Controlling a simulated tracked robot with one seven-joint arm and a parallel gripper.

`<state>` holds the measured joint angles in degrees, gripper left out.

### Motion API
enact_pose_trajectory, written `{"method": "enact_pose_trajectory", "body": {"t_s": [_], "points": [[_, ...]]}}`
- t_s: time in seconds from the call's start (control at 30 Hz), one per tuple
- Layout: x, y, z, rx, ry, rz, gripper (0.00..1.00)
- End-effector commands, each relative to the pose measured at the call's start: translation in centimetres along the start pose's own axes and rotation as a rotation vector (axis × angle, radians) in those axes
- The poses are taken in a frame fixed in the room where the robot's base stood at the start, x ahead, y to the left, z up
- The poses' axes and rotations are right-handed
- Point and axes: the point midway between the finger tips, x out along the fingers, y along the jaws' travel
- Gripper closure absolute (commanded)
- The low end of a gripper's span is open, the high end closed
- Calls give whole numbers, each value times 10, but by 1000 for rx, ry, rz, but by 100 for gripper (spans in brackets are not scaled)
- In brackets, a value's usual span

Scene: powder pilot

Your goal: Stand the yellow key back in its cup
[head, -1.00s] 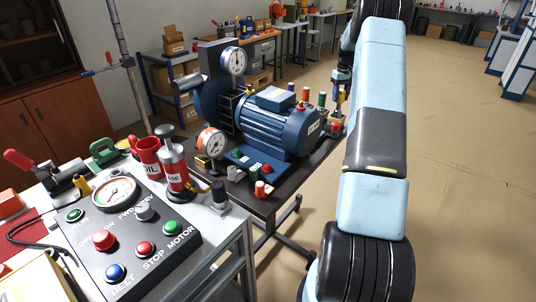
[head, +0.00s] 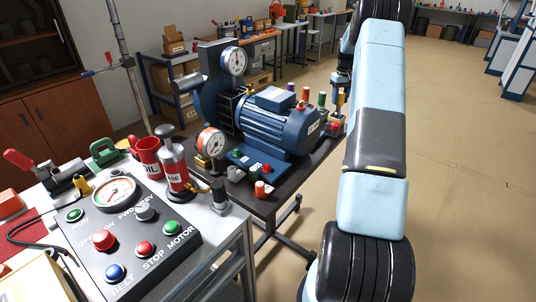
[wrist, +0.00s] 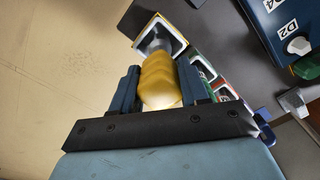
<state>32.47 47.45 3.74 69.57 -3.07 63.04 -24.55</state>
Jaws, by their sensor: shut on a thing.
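My gripper (wrist: 160,88) is shut on the yellow key (wrist: 159,78), with a dark blue finger on each side of its ribbed yellow grip. The key's far end points at a square cup (wrist: 171,26) with a yellow and pale rim and a grey inside. The key overlaps the cup's near edge in the wrist view, and I cannot tell whether its tip is inside or above the cup. In the head view the yellow key (head: 340,97) shows small at the right end of the dark table, beside my arm, with the gripper partly hidden.
Other cups with red and green rims stand in a row beside the yellow one. A blue motor (head: 277,122) fills much of the dark table, with several coloured keys near its right end. A control panel (head: 128,238) stands front left. Bare floor lies right of the table.

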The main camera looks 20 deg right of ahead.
Motion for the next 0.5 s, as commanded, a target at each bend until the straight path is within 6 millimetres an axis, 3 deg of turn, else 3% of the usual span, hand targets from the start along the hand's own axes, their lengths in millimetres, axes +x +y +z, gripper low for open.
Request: {"method": "enact_pose_trajectory", "body": {"t_s": [0.5], "points": [[8, 0, 0, 0, 0, 0, 100]]}}
